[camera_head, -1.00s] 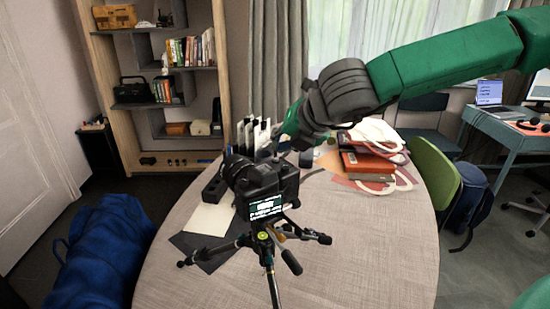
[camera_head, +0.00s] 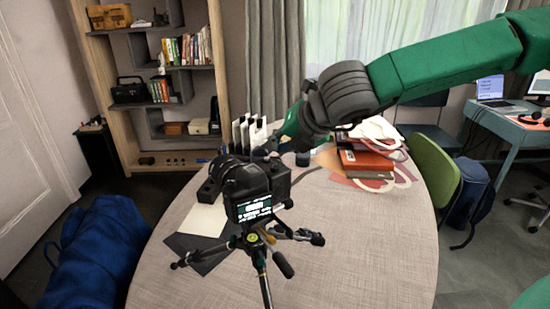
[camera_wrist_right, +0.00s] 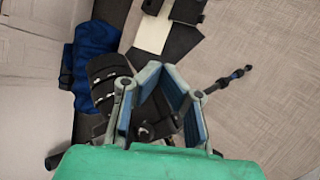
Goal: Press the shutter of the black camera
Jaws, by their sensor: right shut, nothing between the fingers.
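The black camera (camera_head: 240,188) stands on a tripod (camera_head: 262,262) on the round table (camera_head: 350,245), its lit screen facing me and its lens pointing away to the left. My right gripper (camera_head: 268,150) is shut and empty, just behind and above the camera's right top side. In the right wrist view the gripper (camera_wrist_right: 165,72) is in front of the camera, whose ribbed lens (camera_wrist_right: 108,78) shows to the left of the fingers and whose body is partly hidden by them. I cannot tell whether the fingertips touch the camera. The shutter button is not distinguishable. My left gripper is out of view.
A white upright holder (camera_head: 247,133) stands behind the camera. Red books (camera_head: 365,160) with white headphones-like loops lie at the table's back right. Paper sheets (camera_head: 203,220) lie under the tripod. The table's front right is clear. A blue bag (camera_head: 100,245) lies on the floor at left.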

